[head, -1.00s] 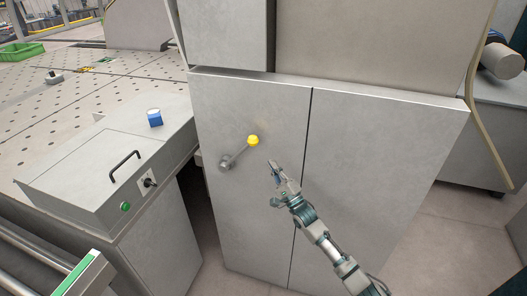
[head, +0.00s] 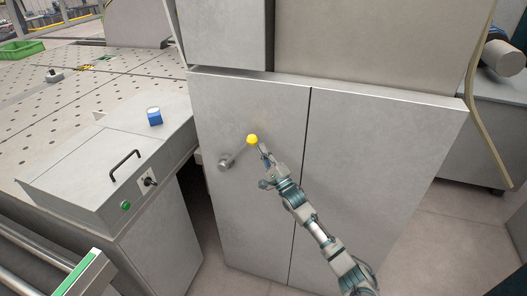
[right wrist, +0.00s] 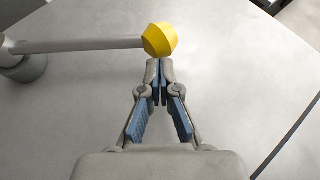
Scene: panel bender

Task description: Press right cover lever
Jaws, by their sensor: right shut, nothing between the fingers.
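The cover lever (head: 238,152) is a grey rod on a round hub, with a yellow knob (head: 252,139) at its upper right end. It sits on the left door of the grey cabinet. In the right wrist view the knob (right wrist: 160,39) is just beyond the fingertips, and the rod (right wrist: 85,45) runs left to the hub. My right gripper (head: 263,146) is shut and empty, its tips right beside the knob; I cannot tell whether they touch. In the right wrist view the gripper's tips (right wrist: 159,66) are together. My left gripper is not in view.
The grey cabinet has a right door (head: 370,180) with a narrow seam between the doors. A perforated table (head: 60,100) lies behind.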

